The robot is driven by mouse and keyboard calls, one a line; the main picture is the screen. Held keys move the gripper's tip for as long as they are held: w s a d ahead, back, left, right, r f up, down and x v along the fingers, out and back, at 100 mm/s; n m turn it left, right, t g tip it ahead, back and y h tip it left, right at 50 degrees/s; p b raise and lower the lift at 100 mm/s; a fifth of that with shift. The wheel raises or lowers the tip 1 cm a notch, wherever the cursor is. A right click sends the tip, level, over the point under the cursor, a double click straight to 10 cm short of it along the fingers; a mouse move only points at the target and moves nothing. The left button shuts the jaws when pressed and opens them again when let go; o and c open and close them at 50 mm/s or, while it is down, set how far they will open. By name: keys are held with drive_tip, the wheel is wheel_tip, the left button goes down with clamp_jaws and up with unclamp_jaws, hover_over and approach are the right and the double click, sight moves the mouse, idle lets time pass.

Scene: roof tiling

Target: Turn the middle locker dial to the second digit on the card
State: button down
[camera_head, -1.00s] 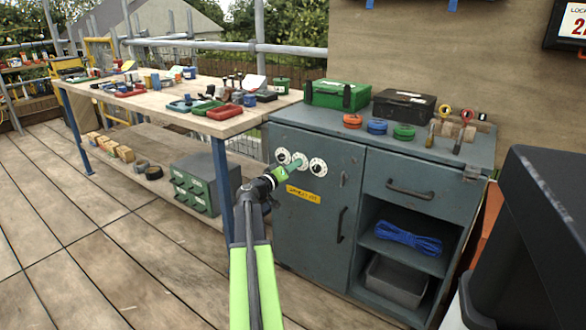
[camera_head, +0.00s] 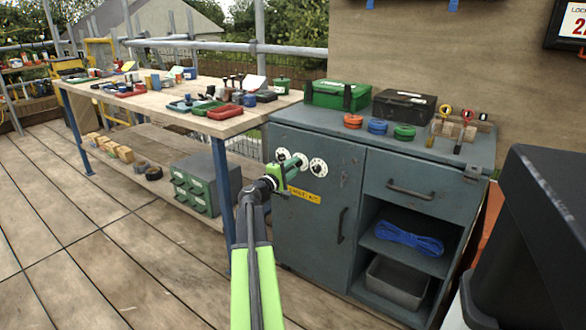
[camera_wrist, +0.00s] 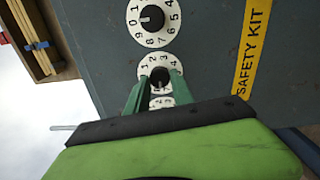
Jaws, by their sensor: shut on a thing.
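The locker has three white dials with black knobs in a row on its blue-grey door (camera_head: 325,225). My gripper (camera_head: 298,164) is at the middle dial (camera_wrist: 147,66), its two green fingers shut on the black knob (camera_wrist: 160,74). Digits 1 to 4 show around that dial's upper rim in the wrist view; the fingers hide others, and its setting cannot be read. The right dial (camera_head: 318,167) is clear of the fingers and is the large one at the top of the wrist view (camera_wrist: 152,12). The left dial (camera_head: 282,154) is free. The card (camera_head: 572,25) is cut off; a first digit 2 shows.
A yellow safety kit label (camera_head: 304,195) is below the dials. Green and black boxes and coloured rolls stand on the locker top. A workbench (camera_head: 150,95) with tools is to the left, above a green drawer unit (camera_head: 195,185). A dark bin (camera_head: 540,230) is at right.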

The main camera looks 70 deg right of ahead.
drive_tip(key=shift+w+n, duration=0.15)
drive_tip(key=shift+n, duration=1.85)
drive_tip(key=c, duration=1.1)
unclamp_jaws()
drive_tip(key=shift+a, duration=0.2)
drive_tip(key=v, duration=1.7)
drive_tip(key=shift+s+b, duration=0.2)
drive_tip(key=shift+b, duration=0.1)
